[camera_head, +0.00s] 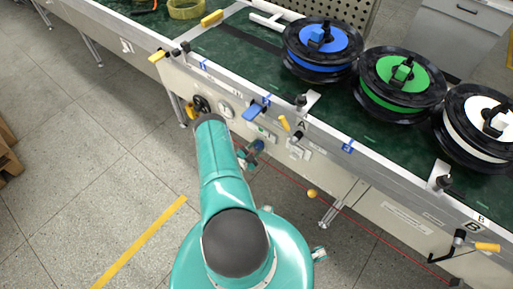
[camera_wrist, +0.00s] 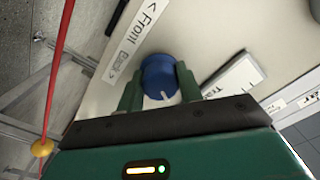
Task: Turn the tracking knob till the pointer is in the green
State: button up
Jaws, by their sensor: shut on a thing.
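The blue tracking knob (camera_wrist: 158,72) sits on the pale machine panel in the wrist view, with a short white mark on its rim. My gripper (camera_wrist: 160,82) has one green finger on each side of it and is shut on it. A "Front / Back" label (camera_wrist: 137,40) is beside the knob, and a partly hidden label beginning "Tra" (camera_wrist: 228,85) is on the other side. In the head view the knob (camera_head: 258,145) is small beside my gripper (camera_head: 250,156). I cannot make out a pointer or its green zone clearly.
The conveyor bench (camera_head: 240,38) carries blue (camera_head: 322,48), green (camera_head: 400,82) and white (camera_head: 480,122) spools. A blue lever (camera_head: 254,110) and a round gauge (camera_head: 226,108) are on its front. A red cord (camera_head: 350,218) with a yellow ball (camera_head: 312,193) runs along below.

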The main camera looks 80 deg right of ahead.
jog(key=m, duration=1.1)
jog(key=shift+m, duration=0.3)
dwell(0.3)
jog(key=o, duration=1)
jog(key=shift+a, duration=0.1)
jog(key=v, duration=1.3)
jog(key=shift+w+a, duration=0.2)
jog(key=shift+a, duration=0.1)
jog(key=shift+r, duration=0.1)
